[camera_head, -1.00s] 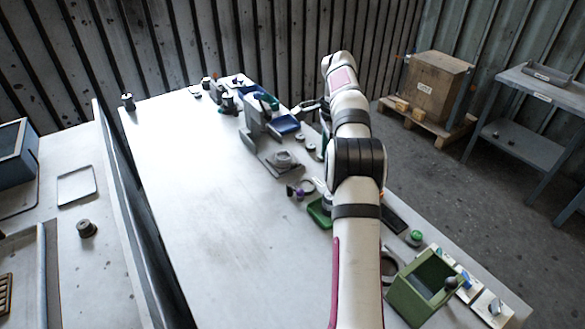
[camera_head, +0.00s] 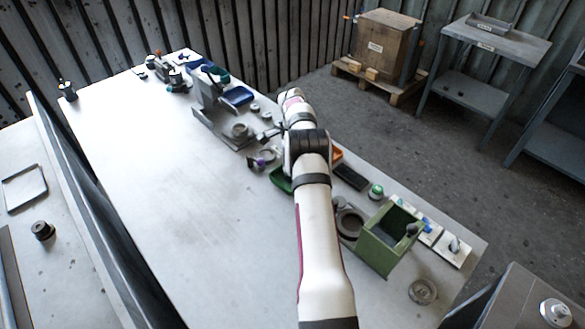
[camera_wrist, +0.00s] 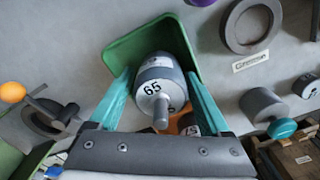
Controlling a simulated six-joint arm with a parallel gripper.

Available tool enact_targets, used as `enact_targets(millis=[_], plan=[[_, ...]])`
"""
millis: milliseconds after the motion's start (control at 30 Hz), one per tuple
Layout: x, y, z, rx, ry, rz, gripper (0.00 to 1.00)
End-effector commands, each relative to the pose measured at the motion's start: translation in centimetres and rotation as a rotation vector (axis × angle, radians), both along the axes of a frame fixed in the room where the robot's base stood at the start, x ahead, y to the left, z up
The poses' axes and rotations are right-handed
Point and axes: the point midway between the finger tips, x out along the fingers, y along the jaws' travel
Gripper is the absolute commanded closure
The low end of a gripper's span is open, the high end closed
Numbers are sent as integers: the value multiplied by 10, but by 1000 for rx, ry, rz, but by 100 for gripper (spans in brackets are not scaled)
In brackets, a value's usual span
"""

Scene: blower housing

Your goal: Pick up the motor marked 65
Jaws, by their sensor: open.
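The motor marked 65 (camera_wrist: 156,80) is a grey cylinder with a pale band, a white end face and a shaft pointing toward the wrist camera. It lies in a green tray (camera_wrist: 122,50), which also shows beside my arm in the head view (camera_head: 279,181). My gripper (camera_wrist: 157,84) has teal fingers, open on either side of the motor. I cannot tell whether they touch it. In the head view my arm hides the gripper and the motor.
Near the tray are a dark ring (camera_wrist: 251,22), a grey cylinder with a teal end (camera_wrist: 264,105) and an orange ball-topped part (camera_wrist: 14,92). A green box (camera_head: 383,240) stands right of my arm. The table's left half (camera_head: 190,190) is clear.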

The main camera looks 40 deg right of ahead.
Motion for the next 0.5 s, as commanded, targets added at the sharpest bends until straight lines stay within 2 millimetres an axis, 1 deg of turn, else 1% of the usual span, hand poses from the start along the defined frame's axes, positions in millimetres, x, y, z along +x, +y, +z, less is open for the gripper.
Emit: enact_targets(millis=[133, 267, 300, 367, 400, 467, 500], plan=[[0, 0, 0, 0, 0, 0, 19], [0, 0, 0, 0, 0, 0, 42], [0, 0, 1, 0, 0, 0, 49], [0, 0, 1, 0, 0, 0, 60], [0, 0, 1, 0, 0, 0, 67], [0, 0, 1, 0, 0, 0, 78], [0, 0, 1, 0, 0, 0, 85]])
